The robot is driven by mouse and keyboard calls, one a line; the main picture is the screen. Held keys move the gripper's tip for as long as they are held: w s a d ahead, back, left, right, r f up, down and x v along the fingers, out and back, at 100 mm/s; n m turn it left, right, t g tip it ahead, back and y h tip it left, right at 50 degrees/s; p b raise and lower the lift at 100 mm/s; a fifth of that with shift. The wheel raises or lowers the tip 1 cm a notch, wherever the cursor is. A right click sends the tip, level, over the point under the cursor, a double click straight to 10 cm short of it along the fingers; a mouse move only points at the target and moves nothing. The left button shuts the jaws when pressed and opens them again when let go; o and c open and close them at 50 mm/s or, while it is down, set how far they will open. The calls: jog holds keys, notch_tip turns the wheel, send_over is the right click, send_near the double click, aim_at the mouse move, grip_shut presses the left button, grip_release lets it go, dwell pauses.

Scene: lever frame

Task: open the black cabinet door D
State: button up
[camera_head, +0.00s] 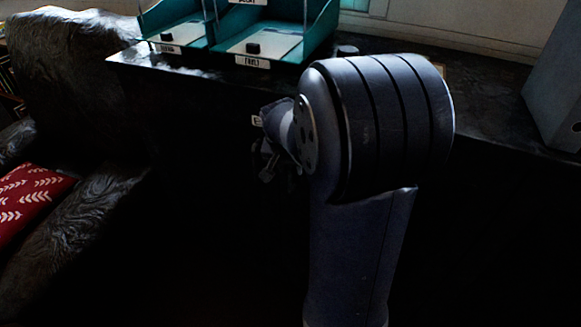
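The black cabinet front (200,170) is a very dark area below the black top. I cannot make out door D, its edges or a handle in the dark. A small pale label (257,120) shows just left of my wrist, only partly readable. My gripper (267,167) points toward the cabinet front, small and dark, partly behind my arm. Its fingers blend into the shadow, so I cannot tell whether they touch anything or how far apart they are.
A teal open organizer (240,38) with labelled compartments stands on the black top (480,90). A grey box (555,80) stands at the right. A dark patterned armchair (75,80) with a red cushion (32,198) is at the left. The lower middle is too dark to read.

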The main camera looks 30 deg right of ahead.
jog(key=shift+w+d+f, duration=0.1)
jog(key=shift+w+f, duration=0.1)
grip_shut()
dwell(0.3)
